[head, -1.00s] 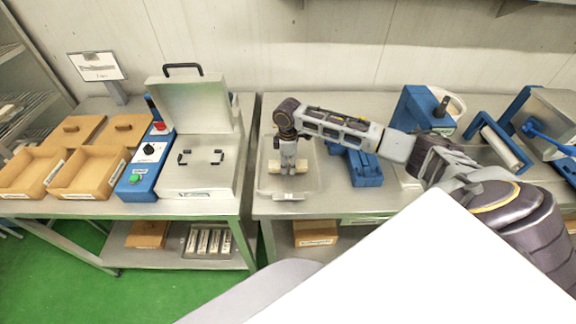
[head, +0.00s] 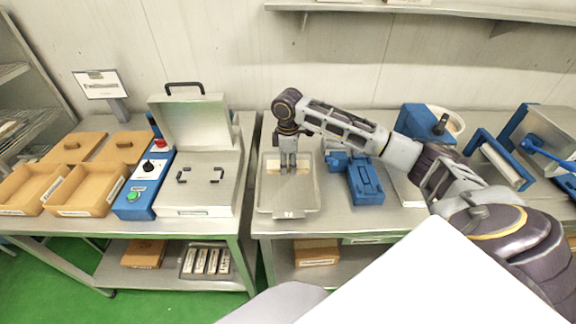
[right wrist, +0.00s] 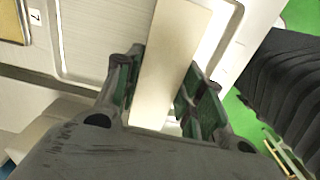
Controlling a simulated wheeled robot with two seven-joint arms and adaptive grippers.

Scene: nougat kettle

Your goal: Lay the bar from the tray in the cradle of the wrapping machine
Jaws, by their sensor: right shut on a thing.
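My right gripper (head: 288,172) is over the shallow grey tray (head: 290,212) on the right bench, pointing down. In the right wrist view, my right gripper (right wrist: 160,105) is shut on a long pale cream bar (right wrist: 170,60), which lies between its two fingers. In the head view, the bar (head: 304,166) shows only as a pale strip, partly hidden by the fingers. A blue fixture (head: 366,184) stands just right of the tray. Farther right is a blue frame with a pale roll (head: 502,165). I cannot tell which part is the cradle. My left gripper is not in view.
A steel machine with a raised lid (head: 193,128) and a blue control box (head: 143,188) stand on the left bench. Wooden trays (head: 88,189) are left of them. A wall shelf (head: 430,12) hangs above. My right forearm spans the bench above the blue fixture.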

